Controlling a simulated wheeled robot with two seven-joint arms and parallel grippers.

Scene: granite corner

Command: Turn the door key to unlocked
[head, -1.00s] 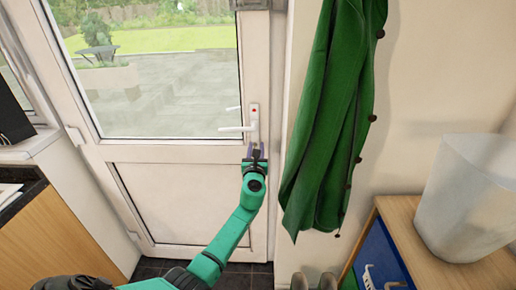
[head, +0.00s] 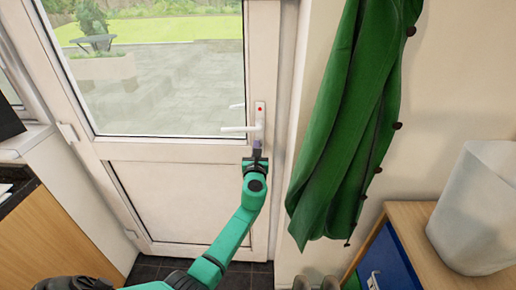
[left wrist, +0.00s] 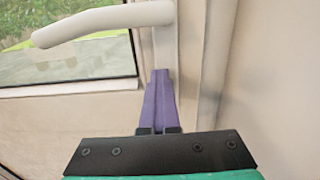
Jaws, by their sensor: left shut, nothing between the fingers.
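The white glazed door (head: 178,190) stands in front of me and looks shut. Its white lever handle (head: 240,128) points left from a narrow plate (head: 260,118) that carries a small red mark near the top. The handle also shows large at the top of the left wrist view (left wrist: 105,22). I cannot make out the key in either view; the fingers cover the lower plate. My left gripper (head: 257,144) is just below the handle at the plate's lower end. Its purple fingers (left wrist: 160,75) are together, with nothing between them. My right gripper is not in view.
A green coat (head: 345,130) hangs on the wall right of the door. A wooden cabinet (head: 415,235) bearing a pale translucent bin (head: 480,205) stands at the right. A counter unit (head: 45,235) is at the left. Dark floor tiles (head: 145,272) show below the door.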

